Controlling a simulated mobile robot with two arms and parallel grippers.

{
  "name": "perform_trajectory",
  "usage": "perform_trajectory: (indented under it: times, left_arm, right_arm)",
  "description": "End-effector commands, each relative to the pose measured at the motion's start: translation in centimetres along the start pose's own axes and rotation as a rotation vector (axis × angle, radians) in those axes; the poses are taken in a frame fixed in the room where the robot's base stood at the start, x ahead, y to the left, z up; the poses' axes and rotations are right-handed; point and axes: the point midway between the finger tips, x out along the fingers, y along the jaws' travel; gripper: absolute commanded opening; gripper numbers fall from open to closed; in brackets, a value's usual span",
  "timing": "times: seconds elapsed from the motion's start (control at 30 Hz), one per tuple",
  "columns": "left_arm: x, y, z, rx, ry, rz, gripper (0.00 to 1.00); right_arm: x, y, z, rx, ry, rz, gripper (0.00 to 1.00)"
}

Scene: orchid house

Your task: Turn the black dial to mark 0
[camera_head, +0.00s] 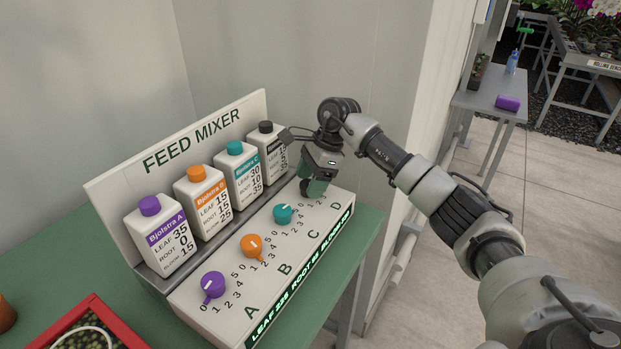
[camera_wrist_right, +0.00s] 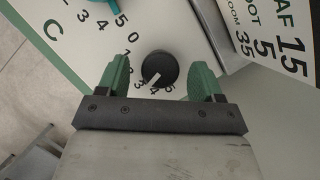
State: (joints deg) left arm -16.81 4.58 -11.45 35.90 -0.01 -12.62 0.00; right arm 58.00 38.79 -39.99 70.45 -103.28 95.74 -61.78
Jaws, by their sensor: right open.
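The black dial (camera_wrist_right: 160,69) shows in the right wrist view, on the white panel beside letter D's row. In the head view the dial is hidden by my right gripper (camera_head: 317,184), which points down over the D end of the feed mixer (camera_head: 225,312). In the wrist view my right gripper (camera_wrist_right: 163,66) is open, with green fingertips on either side of the dial and a gap on both sides. My left gripper is not in view.
Teal (camera_head: 283,213), orange (camera_head: 251,246) and purple (camera_head: 213,286) dials line the panel. Several bottles stand behind; the black-capped bottle (camera_head: 266,141) is close to my right gripper. A red tray (camera_head: 128,330) lies at the front left of the green table (camera_head: 90,262).

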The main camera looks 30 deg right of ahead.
Motion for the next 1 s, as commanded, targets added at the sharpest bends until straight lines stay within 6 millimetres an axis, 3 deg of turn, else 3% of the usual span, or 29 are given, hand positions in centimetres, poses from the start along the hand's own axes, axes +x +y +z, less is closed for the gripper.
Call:
perform_trajectory:
  times: [0.23,0.53,1.0]
  left_arm:
    - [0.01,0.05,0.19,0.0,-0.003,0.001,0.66]
    - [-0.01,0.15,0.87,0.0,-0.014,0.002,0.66]
    - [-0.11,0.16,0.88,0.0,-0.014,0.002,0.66]
  right_arm:
    - [0.06,-0.01,-0.02,0.0,0.0,0.0,0.65]
    - [0.04,0.0,-0.03,0.001,0.0,0.0,0.19]
    - [0.0,0.09,-0.08,0.11,0.002,-0.046,0.19]
